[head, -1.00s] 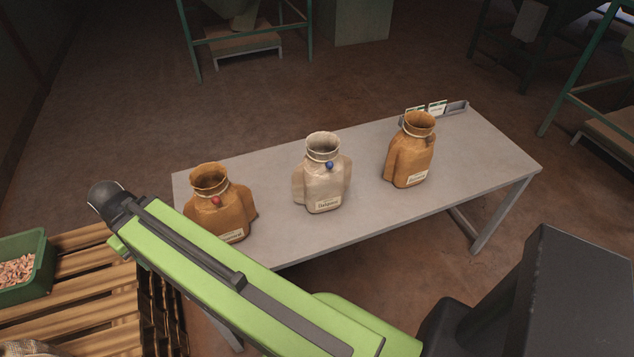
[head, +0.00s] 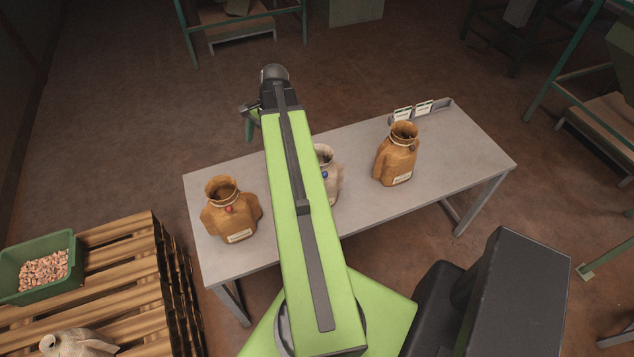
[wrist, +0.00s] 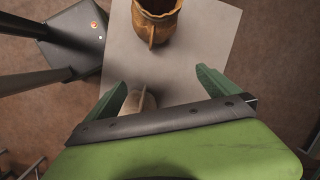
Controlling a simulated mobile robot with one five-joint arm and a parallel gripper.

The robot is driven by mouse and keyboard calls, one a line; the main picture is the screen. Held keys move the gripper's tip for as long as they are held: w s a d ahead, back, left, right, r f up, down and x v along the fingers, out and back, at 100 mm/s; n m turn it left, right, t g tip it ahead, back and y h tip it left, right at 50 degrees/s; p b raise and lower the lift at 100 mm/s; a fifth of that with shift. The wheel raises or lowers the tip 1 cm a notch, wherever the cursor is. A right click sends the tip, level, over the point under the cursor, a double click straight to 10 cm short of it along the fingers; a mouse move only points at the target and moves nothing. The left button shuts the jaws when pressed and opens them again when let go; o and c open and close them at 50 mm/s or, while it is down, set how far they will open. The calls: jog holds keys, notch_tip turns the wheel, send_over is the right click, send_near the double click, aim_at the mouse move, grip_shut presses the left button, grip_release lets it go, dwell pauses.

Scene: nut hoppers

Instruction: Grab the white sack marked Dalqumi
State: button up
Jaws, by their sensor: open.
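The white sack (head: 330,172) stands on the grey table, in the middle of three sacks. My green arm hides its left part and its label in the head view. In the wrist view a pale part of the white sack (wrist: 139,100) shows below, nearer the left finger, the rest hidden by my gripper body. My gripper (wrist: 160,80) is open and empty, its two green fingers apart. In the head view it hangs past the arm's end, over the table's far side, with one finger (head: 250,130) showing.
A brown sack (head: 230,212) stands at the table's left and another (head: 398,155) at its right. A rack with cards (head: 425,110) sits at the back right edge. A pallet (head: 135,265) with a green crate (head: 12,283) is at lower left.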

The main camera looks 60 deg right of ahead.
jog(key=s+d+r+m+t+p, duration=0.1)
jog(key=s+d+r+m, duration=0.1)
jog(key=s+d+m, duration=0.5)
jog(key=s+d+r+m+t+p, duration=0.15)
jog(key=s+d+m, duration=0.25)
jog(key=s+d, duration=0.5)
jog(key=shift+g, duration=0.25)
jog(key=b+x, duration=0.8)
jog(key=s+b+x, duration=0.1)
jog(key=b+x, duration=0.3)
jog(key=shift+a+f, duration=0.3)
jog(key=shift+a, duration=0.1)
jog(key=shift+w+r, duration=0.1)
jog(key=b+x, duration=0.5)
jog(key=shift+d+f, duration=0.2)
jog(key=shift+f, duration=0.05)
jog(key=shift+r, duration=0.2)
jog(key=c, duration=1.7)
